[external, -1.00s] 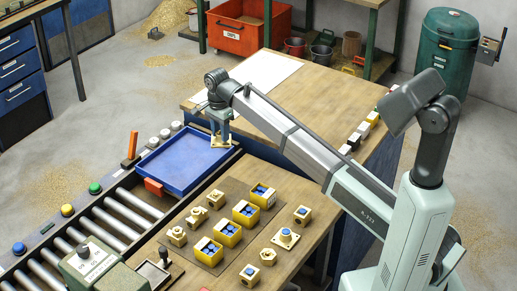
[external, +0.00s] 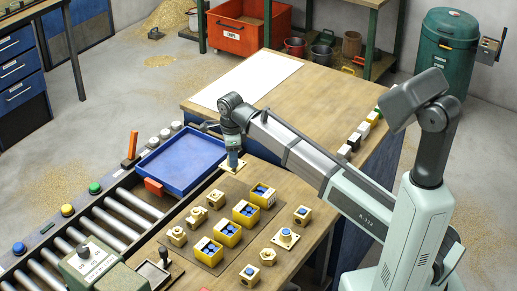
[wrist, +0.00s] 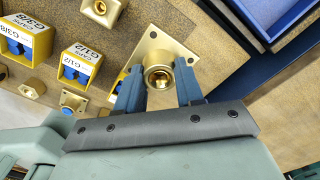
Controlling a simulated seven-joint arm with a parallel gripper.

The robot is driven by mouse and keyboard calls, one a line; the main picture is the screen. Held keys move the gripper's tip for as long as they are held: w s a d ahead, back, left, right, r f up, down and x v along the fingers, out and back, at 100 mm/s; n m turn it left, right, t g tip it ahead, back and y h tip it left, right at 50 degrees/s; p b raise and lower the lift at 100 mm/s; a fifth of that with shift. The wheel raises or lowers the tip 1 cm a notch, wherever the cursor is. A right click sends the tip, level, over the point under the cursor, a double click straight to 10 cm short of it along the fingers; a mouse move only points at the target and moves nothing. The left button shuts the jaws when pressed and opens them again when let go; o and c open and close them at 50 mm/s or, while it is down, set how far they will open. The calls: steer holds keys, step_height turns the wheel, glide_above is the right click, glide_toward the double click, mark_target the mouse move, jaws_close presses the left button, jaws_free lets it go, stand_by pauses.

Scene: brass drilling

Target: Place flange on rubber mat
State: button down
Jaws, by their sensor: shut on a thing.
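My gripper (external: 233,160) is shut on a brass flange (wrist: 158,58), with a blue finger on each side of its round hub in the wrist view. The flange has a square plate with corner holes and a threaded bore. In the external view the flange (external: 243,168) is at the far end of the brown rubber mat (external: 224,211), just right of the blue tray. I cannot tell whether its plate touches the surface below. The mat carries several brass fittings (external: 198,215) on its left and a row of yellow boxes (external: 228,233) on its right.
A blue tray (external: 184,162) sits on the roller conveyor (external: 120,222) at left. A square flange with a blue plug (external: 285,238) and other brass parts lie on the bench right of the mat. The far bench (external: 265,105) has free room.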

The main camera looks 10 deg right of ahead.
steer(key=shift+f, duration=4.75)
steer(key=shift+f, duration=0.15)
steer(key=c, duration=0.7)
jaws_free()
step_height(320, 180, up, 12)
steer(key=shift+r, duration=0.15)
